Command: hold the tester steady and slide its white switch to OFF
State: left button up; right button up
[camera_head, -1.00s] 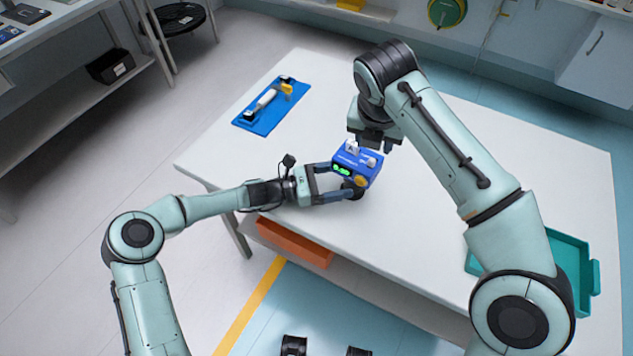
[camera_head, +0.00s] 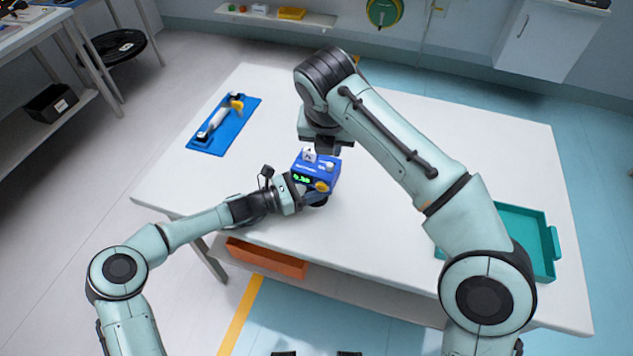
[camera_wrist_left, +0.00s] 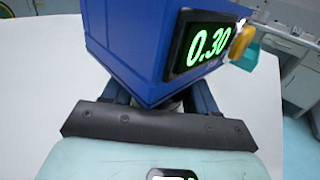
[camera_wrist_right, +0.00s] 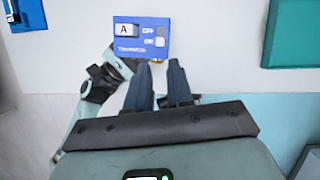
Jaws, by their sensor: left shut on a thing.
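The tester (camera_head: 318,173) is a blue box with a green display, reading 0.30 in the left wrist view (camera_wrist_left: 130,45), and a yellow knob. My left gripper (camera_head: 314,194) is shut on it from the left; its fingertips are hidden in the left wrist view. In the right wrist view, the tester's top (camera_wrist_right: 130,44) shows a white block marked A and the white switch (camera_wrist_right: 160,42). The switch's white part sits beside the lower of two small labels, seemingly ON. My right gripper (camera_wrist_right: 159,64) is above the tester, empty, its fingers a narrow gap apart.
A blue mat (camera_head: 205,146) with a white and yellow item lies at the table's left. A teal tray (camera_head: 556,245) is at the right, partly behind my right arm. An orange bin (camera_head: 265,260) is below the table's front edge. The white table (camera_head: 440,120) is mostly clear.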

jog(key=shift+s+a+f, duration=0.1)
jog(key=shift+s+a, duration=0.1)
grip_shut()
jog(key=s+a+f+m+t+h, duration=0.2)
jog(key=s+a+f+t+h, duration=0.2)
jog(key=s+t, duration=0.3)
jog(key=shift+s+a+f+m, duration=0.25)
jog(key=shift+s+a, duration=0.45)
jog(key=shift+s, duration=1.3)
jog(key=shift+w+r, duration=0.1)
send_near(329, 169)
jog(key=f, duration=0.1)
jog(key=w+f, duration=0.1)
jog(key=f, duration=0.1)
jog(key=shift+w+d+f, duration=0.2)
jog(key=shift+d+f, duration=0.05)
jog(key=shift+w+d, duration=0.25)
jog(key=shift+w, duration=0.35)
jog(key=shift+w+d, duration=0.25)
jog(key=shift+w, duration=0.35)
jog(key=shift+w+d, duration=0.25)
jog(key=shift+w, duration=0.4)
